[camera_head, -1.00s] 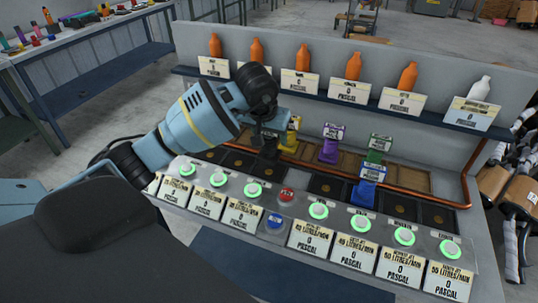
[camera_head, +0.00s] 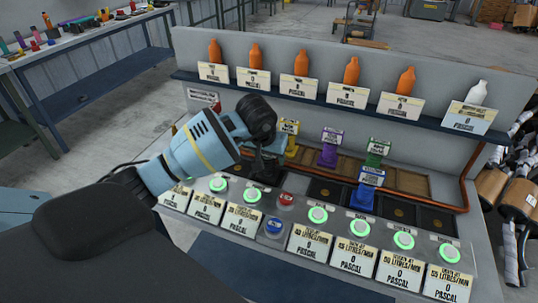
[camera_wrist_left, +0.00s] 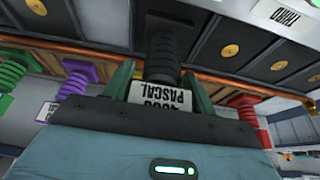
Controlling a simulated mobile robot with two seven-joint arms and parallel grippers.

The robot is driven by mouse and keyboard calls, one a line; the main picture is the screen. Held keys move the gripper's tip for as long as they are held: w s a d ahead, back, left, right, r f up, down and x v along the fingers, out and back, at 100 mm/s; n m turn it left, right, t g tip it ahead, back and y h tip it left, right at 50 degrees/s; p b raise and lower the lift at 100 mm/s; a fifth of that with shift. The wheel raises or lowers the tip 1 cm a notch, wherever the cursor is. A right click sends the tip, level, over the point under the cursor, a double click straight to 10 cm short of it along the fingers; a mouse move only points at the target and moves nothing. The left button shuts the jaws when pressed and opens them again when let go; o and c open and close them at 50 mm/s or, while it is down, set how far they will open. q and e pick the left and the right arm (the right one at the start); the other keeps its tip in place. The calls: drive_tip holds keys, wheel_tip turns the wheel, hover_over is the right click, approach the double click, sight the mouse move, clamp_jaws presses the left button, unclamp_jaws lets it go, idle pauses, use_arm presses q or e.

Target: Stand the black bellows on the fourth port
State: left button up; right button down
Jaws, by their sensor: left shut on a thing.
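My left gripper (camera_head: 267,160) is shut on the black bellows (camera_wrist_left: 163,42), which shows between its fingers in the left wrist view. A white label (camera_wrist_left: 160,98) reading Pascal, upside down there, is beside the bellows. The bellows is over the row of dark square ports, left of the middle; I cannot tell whether its foot touches the panel. In the head view the gripper mostly hides it. To the right, ports with gold discs (camera_head: 400,211) lie bare, and the blue bellows (camera_head: 364,198) stands on one. My right gripper is not in view.
Yellow (camera_head: 291,147), purple (camera_head: 328,156) and green (camera_head: 374,161) bellows stand in the wooden rack behind the ports. A copper pipe (camera_head: 462,190) runs at the right. Orange bottles (camera_head: 301,62) stand on the shelf above.

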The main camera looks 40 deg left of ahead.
use_arm(q)
drive_tip(key=shift+f, duration=0.2)
drive_tip(key=o, duration=1.2)
drive_tip(key=shift+r, duration=0.5)
drive_tip(key=v, duration=1.1)
drive_tip(key=shift+s+r+p, duration=0.2)
drive_tip(key=shift+p, duration=0.1)
